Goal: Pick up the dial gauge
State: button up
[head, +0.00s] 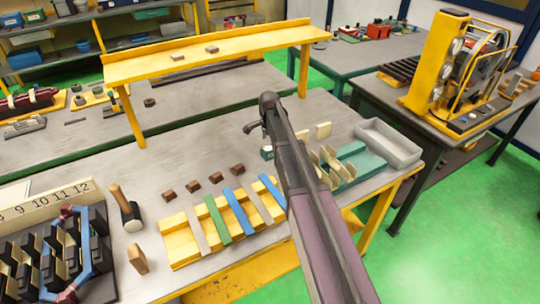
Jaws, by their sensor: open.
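My gripper (254,128) is at the end of my dark arm, above the middle of the grey workbench (315,105). Its jaws are open, and I see nothing between them. A small pale and dark green thing (267,153) sits on the bench just below the gripper, beside my arm, which may hide part of it. It may be the dial gauge, but it is too small to tell.
A yellow tray (180,245) with coloured strips, a row of brown blocks (192,186) and a mallet (130,214) lie at left. A green rack (363,165) and a grey bin (390,143) stand at right. A yellow shelf (215,45) spans the back.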

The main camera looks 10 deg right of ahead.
aim_at(270, 147)
dwell(0.4)
jog(key=shift+d+f+b, duration=0.15)
jog(key=shift+f+b, duration=2.45)
jog(key=c, duration=1.2)
